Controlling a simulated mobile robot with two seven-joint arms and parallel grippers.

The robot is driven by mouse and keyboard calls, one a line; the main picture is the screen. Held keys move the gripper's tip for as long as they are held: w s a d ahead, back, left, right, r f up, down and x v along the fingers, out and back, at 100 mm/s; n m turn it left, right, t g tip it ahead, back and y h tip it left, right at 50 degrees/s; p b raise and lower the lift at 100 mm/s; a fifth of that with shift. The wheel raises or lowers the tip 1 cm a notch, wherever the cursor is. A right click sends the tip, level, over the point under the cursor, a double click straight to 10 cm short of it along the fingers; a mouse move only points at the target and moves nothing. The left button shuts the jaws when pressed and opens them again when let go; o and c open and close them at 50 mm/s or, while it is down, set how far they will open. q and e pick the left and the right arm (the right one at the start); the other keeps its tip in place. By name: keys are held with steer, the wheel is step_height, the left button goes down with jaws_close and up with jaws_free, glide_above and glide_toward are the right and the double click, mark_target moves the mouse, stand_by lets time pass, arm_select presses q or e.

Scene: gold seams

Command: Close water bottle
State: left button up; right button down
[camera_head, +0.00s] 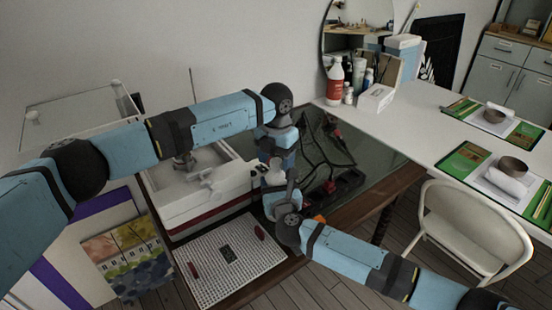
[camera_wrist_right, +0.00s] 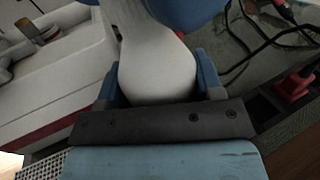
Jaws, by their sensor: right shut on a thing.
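A white bottle (camera_head: 275,173) is between my two grippers in the head view. It fills the middle of the right wrist view (camera_wrist_right: 155,70), where its neck narrows towards the top. My right gripper (camera_head: 276,188) is shut on the bottle's wide body, with a blue finger on each side of it (camera_wrist_right: 157,88). My left gripper (camera_head: 278,156) is right above the bottle, over its top end. Blue parts at the top edge of the right wrist view hide the bottle's top. I cannot see a cap, nor whether the left fingers are open or shut.
A white sink-like unit (camera_head: 205,190) stands left of the grippers. A glass tabletop (camera_head: 335,130) with black cables and red connectors lies behind right. A white pegboard (camera_head: 215,275) is in front. A white table (camera_head: 400,125) and a chair (camera_head: 470,225) are to the right.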

arm_select(q)
step_height(320, 180, up, 12)
stand_by(0.6)
arm_select(e)
steer(key=shift+c, duration=0.9)
jaws_free()
steer(key=shift+s, duration=0.1)
arm_select(q)
steer(key=shift+r+p, duration=0.7)
arm_select(e)
steer(key=v, duration=1.3)
steer(key=shift+s, duration=0.3)
arm_select(q)
steer(key=shift+f, duration=0.1)
arm_select(e)
steer(key=shift+s+d, duration=0.1)
steer(key=shift+d, duration=0.05)
